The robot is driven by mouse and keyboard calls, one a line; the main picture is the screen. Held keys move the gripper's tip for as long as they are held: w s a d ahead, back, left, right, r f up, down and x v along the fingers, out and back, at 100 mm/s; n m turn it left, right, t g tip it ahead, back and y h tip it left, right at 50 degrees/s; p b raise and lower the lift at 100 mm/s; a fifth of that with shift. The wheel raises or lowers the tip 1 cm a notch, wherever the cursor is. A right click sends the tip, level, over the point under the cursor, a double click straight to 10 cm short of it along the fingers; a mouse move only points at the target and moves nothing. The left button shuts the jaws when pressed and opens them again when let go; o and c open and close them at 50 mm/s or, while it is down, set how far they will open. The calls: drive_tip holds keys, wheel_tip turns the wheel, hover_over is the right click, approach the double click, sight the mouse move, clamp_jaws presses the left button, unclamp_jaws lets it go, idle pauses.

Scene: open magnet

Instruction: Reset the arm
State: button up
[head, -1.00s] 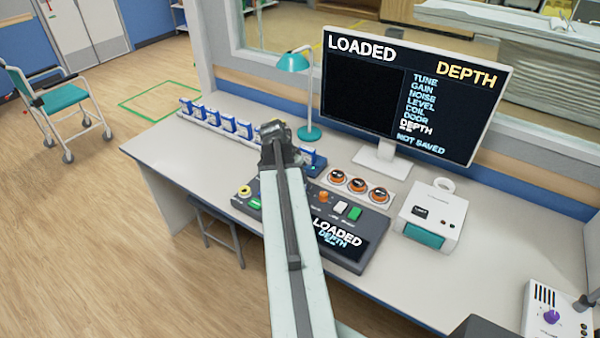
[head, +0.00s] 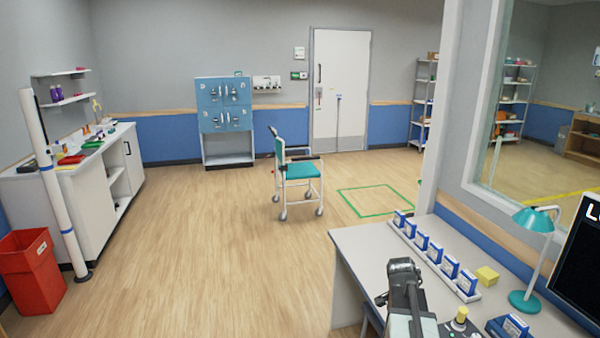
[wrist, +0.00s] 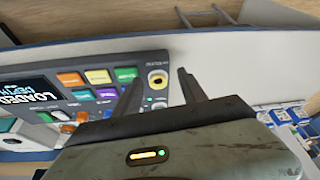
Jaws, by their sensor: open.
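My gripper (wrist: 160,85) is open in the wrist view, with its two dark fingers apart and nothing held between them. Behind and between the fingertips shows a round yellow button (wrist: 157,78) on the control console (wrist: 60,75). I cannot tell how far the fingers are from the console. The console's screen (wrist: 28,97) reads LOADED DEPTH, seen tilted. In the head view my gripper (head: 403,272) is at the bottom right, over the desk (head: 375,252); its fingertips are hard to make out there.
A wheeled chair (head: 298,170) stands beyond. The wooden floor at left is open, with a red bin (head: 32,272) at its edge.

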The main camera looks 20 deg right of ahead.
drive_tip(key=w+a+n+y, duration=0.1)
drive_tip(key=w+a+n, duration=0.3)
drive_tip(key=a, duration=1.1)
drive_tip(key=s+a+n+y, duration=0.1)
drive_tip(key=s+a+n, duration=0.1)
drive_tip(key=a+n, duration=0.4)
drive_tip(key=s+a+f+n+y, duration=0.1)
drive_tip(key=a+n, duration=0.5)
drive_tip(key=a, duration=0.8)
drive_tip(key=shift+s+f+g+y, duration=0.25)
drive_tip(key=shift+s+g+y, duration=0.25)
drive_tip(key=shift+s, duration=0.45)
drive_tip(key=shift+d, duration=0.1)
drive_tip(key=shift+c, duration=1.4)
drive_tip(key=shift+d, duration=0.1)
